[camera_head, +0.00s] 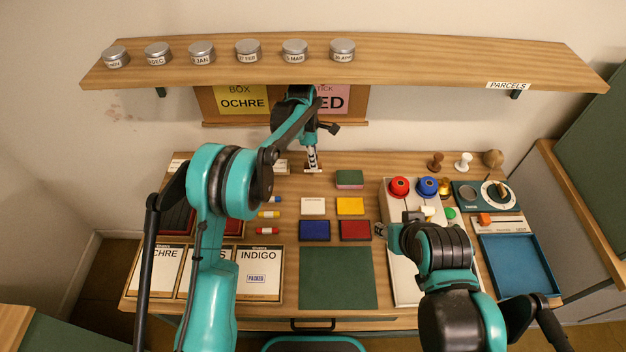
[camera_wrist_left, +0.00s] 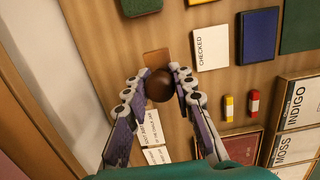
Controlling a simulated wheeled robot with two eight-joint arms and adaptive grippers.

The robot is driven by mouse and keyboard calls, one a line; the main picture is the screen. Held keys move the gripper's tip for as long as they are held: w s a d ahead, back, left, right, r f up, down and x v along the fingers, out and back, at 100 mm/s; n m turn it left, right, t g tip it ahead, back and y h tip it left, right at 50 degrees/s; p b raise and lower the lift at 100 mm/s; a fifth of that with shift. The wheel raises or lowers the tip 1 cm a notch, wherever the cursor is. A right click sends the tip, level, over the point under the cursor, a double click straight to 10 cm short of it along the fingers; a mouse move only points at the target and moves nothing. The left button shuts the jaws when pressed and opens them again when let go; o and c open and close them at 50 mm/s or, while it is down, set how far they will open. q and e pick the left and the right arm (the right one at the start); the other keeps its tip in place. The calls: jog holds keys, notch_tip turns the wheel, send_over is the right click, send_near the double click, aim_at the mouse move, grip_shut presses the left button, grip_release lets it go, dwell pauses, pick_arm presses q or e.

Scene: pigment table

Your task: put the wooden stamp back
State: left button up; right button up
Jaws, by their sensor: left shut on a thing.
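My left gripper (camera_head: 312,160) reaches down at the back of the table, below the hanging boards. In the left wrist view, the left gripper (camera_wrist_left: 160,86) is shut on a dark brown round knob, which looks like the handle of the wooden stamp (camera_wrist_left: 158,86). The stamp's lower part is hidden under the knob. A tan rectangular patch (camera_wrist_left: 156,60) lies on the table right beside the knob. In the head view the held stamp is hard to make out. My right arm reaches in over the white tray; its fingers are not clear.
Several small stamps stand back right, among them a brown one (camera_head: 436,160) and a white one (camera_head: 464,161). Printed cards (camera_wrist_left: 151,127) lie near the left gripper. A green block (camera_head: 349,179) and colour pads (camera_head: 350,206) lie to its right. A shelf (camera_head: 400,60) with jars hangs above.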

pick_arm(q)
notch_tip(320, 180, down, 8)
jog(key=shift+f+b, duration=0.1)
jog(key=shift+b, duration=0.9)
jog(key=shift+f, duration=0.2)
jog(key=shift+f, duration=0.15)
jog(key=o, duration=0.9)
jog(key=shift+o, duration=0.2)
